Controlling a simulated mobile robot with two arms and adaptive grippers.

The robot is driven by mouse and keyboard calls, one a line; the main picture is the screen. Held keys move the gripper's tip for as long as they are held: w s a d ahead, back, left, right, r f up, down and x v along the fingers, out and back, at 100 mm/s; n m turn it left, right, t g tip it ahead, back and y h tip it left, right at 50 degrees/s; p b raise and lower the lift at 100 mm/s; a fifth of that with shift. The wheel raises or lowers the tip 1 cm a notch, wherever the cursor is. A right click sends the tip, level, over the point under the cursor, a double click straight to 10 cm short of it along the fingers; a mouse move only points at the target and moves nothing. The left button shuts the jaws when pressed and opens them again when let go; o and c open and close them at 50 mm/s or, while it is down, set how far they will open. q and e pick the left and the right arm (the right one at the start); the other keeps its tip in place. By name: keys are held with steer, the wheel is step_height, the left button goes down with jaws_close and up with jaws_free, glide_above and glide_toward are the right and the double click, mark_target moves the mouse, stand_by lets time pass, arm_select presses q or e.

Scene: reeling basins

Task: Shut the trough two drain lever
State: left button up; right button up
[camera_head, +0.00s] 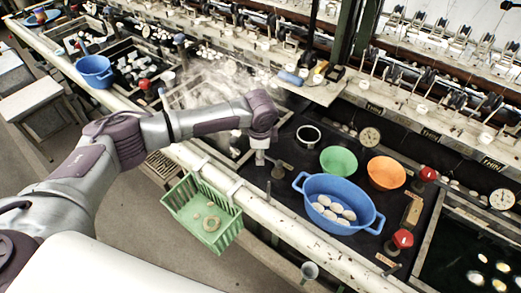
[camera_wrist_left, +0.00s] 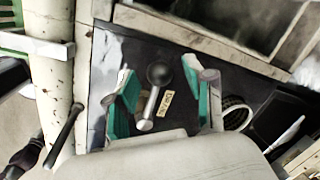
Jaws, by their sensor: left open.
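A lever with a black ball knob (camera_wrist_left: 159,75) and a metal rod shows in the left wrist view. I take it for the drain lever; beside it is a small tan label (camera_wrist_left: 165,103) that I cannot read. My left gripper (camera_wrist_left: 160,85) is open, with teal-padded fingers on either side of the lever, and does not visibly grip it. In the head view my left gripper (camera_head: 261,156) points down over the dark panel behind the white front rail. There the arm and gripper partly hide the lever area. My right gripper is not in view.
A blue basin (camera_head: 336,222) with pale cocoons, a green bowl (camera_head: 338,161) and an orange bowl (camera_head: 386,172) stand to the right. A green basket (camera_head: 190,226) hangs outside the rail. Red knobs (camera_head: 402,238) stand farther right. A dark handle (camera_wrist_left: 65,132) is left of the gripper.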

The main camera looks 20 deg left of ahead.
arm_select(q)
jaws_close()
steer(key=shift+r, duration=0.1)
